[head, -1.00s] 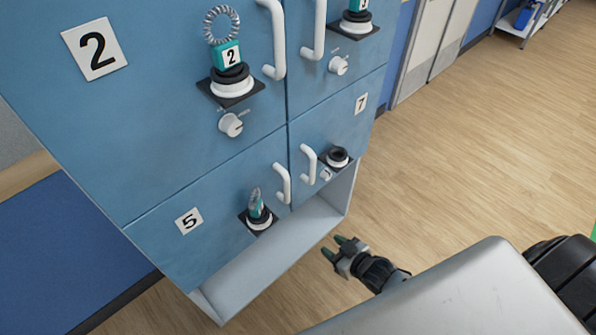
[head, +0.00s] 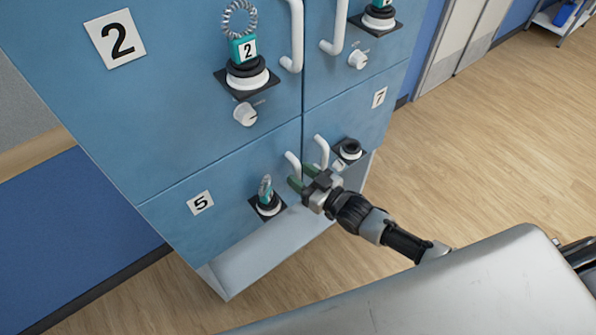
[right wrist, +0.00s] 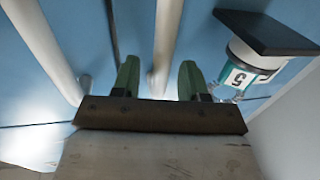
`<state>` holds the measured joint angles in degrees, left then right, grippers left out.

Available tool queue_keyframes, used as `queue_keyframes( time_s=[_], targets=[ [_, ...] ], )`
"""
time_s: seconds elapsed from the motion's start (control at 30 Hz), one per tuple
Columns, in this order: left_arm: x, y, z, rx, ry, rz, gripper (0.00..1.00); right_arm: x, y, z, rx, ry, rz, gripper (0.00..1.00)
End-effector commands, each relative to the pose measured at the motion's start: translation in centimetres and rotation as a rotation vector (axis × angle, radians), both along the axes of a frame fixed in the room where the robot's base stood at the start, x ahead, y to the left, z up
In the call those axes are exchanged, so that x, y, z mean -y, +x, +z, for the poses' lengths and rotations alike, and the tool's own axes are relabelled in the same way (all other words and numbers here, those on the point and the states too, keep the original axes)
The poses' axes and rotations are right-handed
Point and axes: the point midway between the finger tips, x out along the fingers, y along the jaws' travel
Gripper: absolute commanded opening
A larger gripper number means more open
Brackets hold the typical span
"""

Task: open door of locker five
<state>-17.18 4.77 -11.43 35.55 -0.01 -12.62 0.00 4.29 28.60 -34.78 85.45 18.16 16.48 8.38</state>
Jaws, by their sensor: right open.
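The blue door of locker five (head: 175,222) is at the lower left of the locker block and looks closed flush. Its number plate (head: 200,202) reads 5. A teal tag with a ring (head: 266,188) sits on its black-and-white lock base (head: 268,206); the tag also shows in the right wrist view (right wrist: 238,78). Its white handle (head: 292,163) stands near the right edge of the door, partly hidden by my gripper. My right gripper (head: 302,178) is open at this handle; in the right wrist view the handle (right wrist: 166,50) runs between the two green fingertips. My left gripper is not in view.
Locker seven's white handle (head: 321,150) is close on the right of my gripper, with an empty lock base (head: 349,150) beyond. Locker two's tag (head: 243,48) and knob (head: 245,114) are above. Open wooden floor (head: 480,150) lies right.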

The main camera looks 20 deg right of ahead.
Motion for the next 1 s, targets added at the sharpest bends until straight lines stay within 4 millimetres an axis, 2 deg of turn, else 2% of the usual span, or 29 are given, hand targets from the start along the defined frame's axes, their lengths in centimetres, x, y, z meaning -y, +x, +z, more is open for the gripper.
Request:
queue_keyframes(
  time_s=[0.13, 0.43, 0.7, 1.0],
  targets=[
    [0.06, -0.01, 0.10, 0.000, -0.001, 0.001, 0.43, -0.62, 0.93, 0.03, -0.001, 0.001, 0.001, 0.43],
    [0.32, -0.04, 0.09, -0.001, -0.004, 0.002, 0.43, -0.69, 1.06, -0.05, -0.001, -0.001, 0.000, 0.43],
    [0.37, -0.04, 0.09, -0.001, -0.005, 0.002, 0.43, -0.67, 1.05, -0.04, -0.001, -0.001, 0.000, 0.02],
    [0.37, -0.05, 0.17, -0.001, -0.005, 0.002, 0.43, -0.66, 0.96, -0.01, -0.001, 0.000, -0.002, 0.00]
  ],
)
